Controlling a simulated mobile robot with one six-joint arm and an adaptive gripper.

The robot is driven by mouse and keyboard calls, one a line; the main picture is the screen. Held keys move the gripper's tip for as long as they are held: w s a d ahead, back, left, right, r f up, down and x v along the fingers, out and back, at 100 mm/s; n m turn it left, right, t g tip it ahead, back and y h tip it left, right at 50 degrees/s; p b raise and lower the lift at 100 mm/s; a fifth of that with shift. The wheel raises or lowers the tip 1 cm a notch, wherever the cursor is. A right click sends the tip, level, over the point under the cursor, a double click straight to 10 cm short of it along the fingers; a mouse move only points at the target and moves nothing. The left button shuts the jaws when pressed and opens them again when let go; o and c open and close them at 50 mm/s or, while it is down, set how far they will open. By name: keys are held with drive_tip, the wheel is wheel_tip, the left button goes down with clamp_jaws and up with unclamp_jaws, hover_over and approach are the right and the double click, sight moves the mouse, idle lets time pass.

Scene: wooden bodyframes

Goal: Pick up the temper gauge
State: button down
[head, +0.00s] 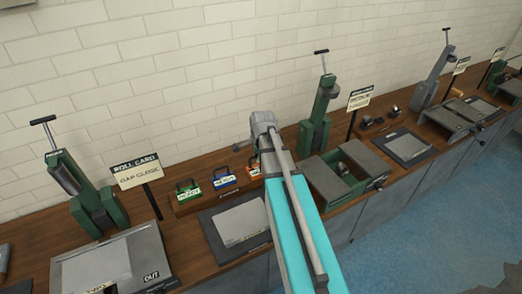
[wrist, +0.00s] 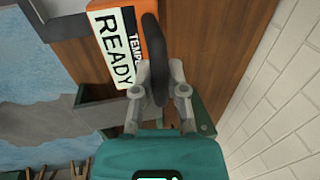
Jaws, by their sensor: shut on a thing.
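The temper gauge is an orange block with a black loop handle. Its white label, reading "TEMP..." and "READY", shows in the wrist view (wrist: 112,45). My gripper (wrist: 158,75) is shut on the black handle, one finger on each side. In the head view the orange gauge (head: 254,168) is at the right end of a row of gauges, partly hidden by my arm. I cannot tell whether it touches the rack below it. My fingers are hidden behind my arm in the head view.
A blue gauge (head: 223,180) and a green gauge (head: 188,190) stand on the wooden rack to the left. A grey plate (head: 238,222) lies in front. A green press (head: 318,115) and a green vise (head: 340,172) are to the right. A brick wall (head: 200,60) closes the back.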

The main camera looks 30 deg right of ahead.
drive_tip(key=shift+s, duration=0.1)
idle(0.6)
drive_tip(key=shift+f+b, duration=0.85)
